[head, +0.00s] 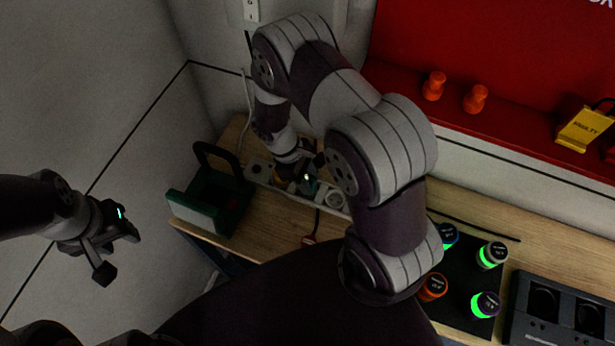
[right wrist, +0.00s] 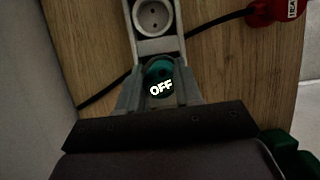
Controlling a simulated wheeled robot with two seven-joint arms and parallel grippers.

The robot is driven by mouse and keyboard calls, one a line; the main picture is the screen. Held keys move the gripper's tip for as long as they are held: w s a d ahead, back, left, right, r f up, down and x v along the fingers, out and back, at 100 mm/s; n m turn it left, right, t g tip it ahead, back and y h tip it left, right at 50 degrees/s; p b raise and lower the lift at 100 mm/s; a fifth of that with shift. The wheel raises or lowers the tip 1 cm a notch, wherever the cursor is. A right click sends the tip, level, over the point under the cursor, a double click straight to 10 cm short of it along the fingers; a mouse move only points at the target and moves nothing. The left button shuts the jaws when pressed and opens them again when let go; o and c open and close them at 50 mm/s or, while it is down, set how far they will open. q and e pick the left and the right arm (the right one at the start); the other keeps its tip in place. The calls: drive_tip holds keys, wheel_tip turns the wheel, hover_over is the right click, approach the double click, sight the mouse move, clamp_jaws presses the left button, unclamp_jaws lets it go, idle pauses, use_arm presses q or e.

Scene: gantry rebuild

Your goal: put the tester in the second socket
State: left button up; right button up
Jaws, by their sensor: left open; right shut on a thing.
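The tester (right wrist: 160,82) is a round teal thing with a lit "OFF" on its face. In the right wrist view it sits between the two fingers of my right gripper (right wrist: 159,92), which is shut on it. It is over or at the power strip (right wrist: 158,46); I cannot tell whether it is seated in a socket. In the head view the strip (head: 324,192) lies along the back of the bench, with my right gripper (head: 306,177) over its middle, hiding the sockets there. An empty round socket (right wrist: 152,15) shows beyond the tester. My left gripper (head: 116,252) is open and empty at the left.
A green case with a handle (head: 222,211) stands left of the strip. Several labelled cylinders, one a green-banded one (head: 492,254), stand on a black mat at right, beside a dark box (head: 563,312).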

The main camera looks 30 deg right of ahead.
drive_tip(key=shift+f+b, duration=0.45)
drive_tip(key=shift+f, duration=0.15)
drive_tip(key=o, duration=0.8)
drive_tip(key=shift+c, duration=0.2)
drive_tip(key=shift+r, duration=0.15)
drive_tip(key=p+v, duration=0.7)
drive_tip(key=v, duration=0.3)
drive_tip(key=shift+w+r+p, duration=0.15)
drive_tip(key=shift+r+p, duration=0.2)
drive_tip(key=shift+p, duration=0.05)
drive_tip(key=shift+a, duration=0.1)
